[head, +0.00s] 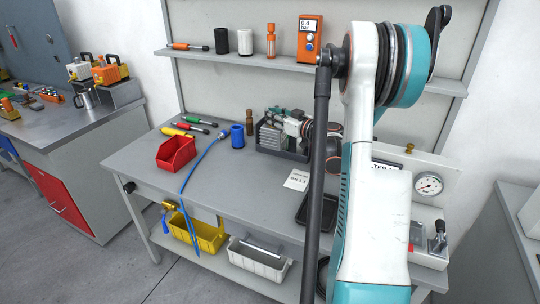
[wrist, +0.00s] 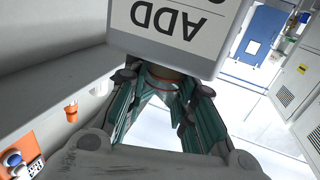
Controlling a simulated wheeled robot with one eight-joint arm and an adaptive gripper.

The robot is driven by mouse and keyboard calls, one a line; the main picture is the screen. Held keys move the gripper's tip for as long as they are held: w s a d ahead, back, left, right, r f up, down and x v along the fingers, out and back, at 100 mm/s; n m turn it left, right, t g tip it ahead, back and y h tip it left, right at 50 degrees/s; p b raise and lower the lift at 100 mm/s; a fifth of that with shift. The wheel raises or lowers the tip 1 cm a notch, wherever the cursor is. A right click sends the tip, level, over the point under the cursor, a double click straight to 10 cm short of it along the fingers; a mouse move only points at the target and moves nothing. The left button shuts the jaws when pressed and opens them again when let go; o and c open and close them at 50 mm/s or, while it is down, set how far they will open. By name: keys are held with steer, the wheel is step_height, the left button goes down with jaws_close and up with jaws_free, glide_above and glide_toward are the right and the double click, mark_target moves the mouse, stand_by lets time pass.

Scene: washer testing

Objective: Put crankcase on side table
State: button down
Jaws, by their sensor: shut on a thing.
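My gripper (wrist: 160,85) has teal fingers closed in at the neck of a pale block lettered "ADD", which I take for the crankcase (wrist: 165,20). The block fills the top of the wrist view, its lettering upside down, and hides the fingertips. In the head view my gripper (head: 292,117) is at the back of the middle bench, partly behind my arm. A grey ribbed piece (head: 268,135) shows by it, above a dark tray (head: 290,154). The side table is not certain: a grey surface (head: 512,205) shows at the right edge.
A shelf (head: 235,58) with an orange gauge (head: 311,38) runs behind. The middle bench (head: 235,175) holds a red bin (head: 176,154), a blue hose (head: 200,158) and a blue cylinder (head: 237,137). A panel with a dial (head: 428,185) stands right. Another bench (head: 70,130) is left.

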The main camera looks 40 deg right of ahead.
step_height(320, 180, down, 14)
steer(key=b, duration=0.5)
steer(key=shift+f, duration=0.15)
steer(key=c, duration=1.3)
jaws_free()
steer(key=shift+c, duration=0.2)
steer(key=s+p, duration=0.3)
steer(key=s, duration=0.9)
steer(key=shift+d+r+p, duration=0.2)
steer(key=shift+d+p, duration=0.2)
